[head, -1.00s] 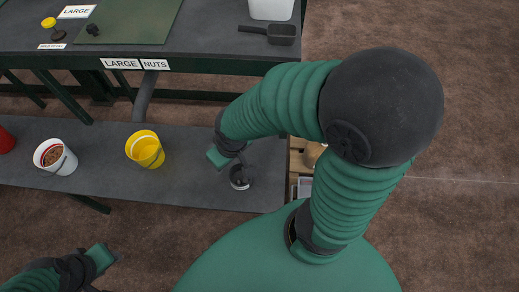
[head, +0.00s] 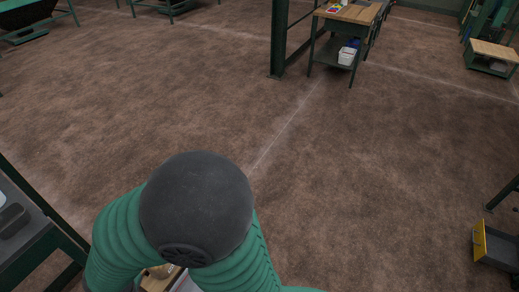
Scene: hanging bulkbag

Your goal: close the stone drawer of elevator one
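No thing here can be surely identified as elevator one or its stone drawer. A dark tray-like box with a yellow front (head: 480,241) stands low at the right edge, partly cut off; I cannot tell whether it is the drawer. My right arm, in a green sleeve with a black elbow, fills the bottom middle. Its gripper is out of view, and so is my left gripper.
A dark workbench (head: 22,240) with green legs stands at the left edge. A green post (head: 280,40) and a wood-topped table (head: 350,13) with a white bin (head: 347,56) stand far back. A low wooden platform (head: 495,51) is far right. The brown floor between is open.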

